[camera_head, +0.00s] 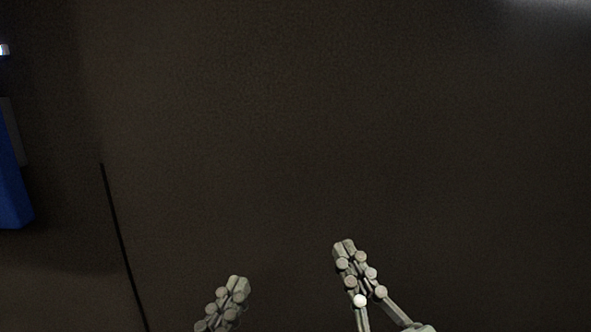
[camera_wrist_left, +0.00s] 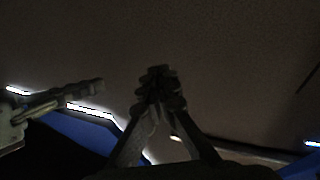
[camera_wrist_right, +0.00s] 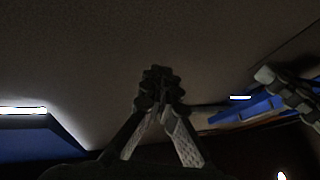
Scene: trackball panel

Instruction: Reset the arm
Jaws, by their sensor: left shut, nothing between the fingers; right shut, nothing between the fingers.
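My left gripper (camera_head: 238,284) is at the bottom of the head view, left of centre. It is shut and empty, and its closed fingers show in the left wrist view (camera_wrist_left: 158,74). My right gripper (camera_head: 344,246) is to its right and a little higher in the head view. It is also shut and empty, and its fingers show in the right wrist view (camera_wrist_right: 156,72). The two grippers are apart from each other. No trackball or panel can be made out in these views.
A dark, plain surface (camera_head: 300,130) fills most of the head view, with a thin black line (camera_head: 118,232) at lower left. A blue object (camera_head: 12,195) stands at the left edge. Blue shapes with bright edges (camera_wrist_right: 25,135) show in the dim wrist views.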

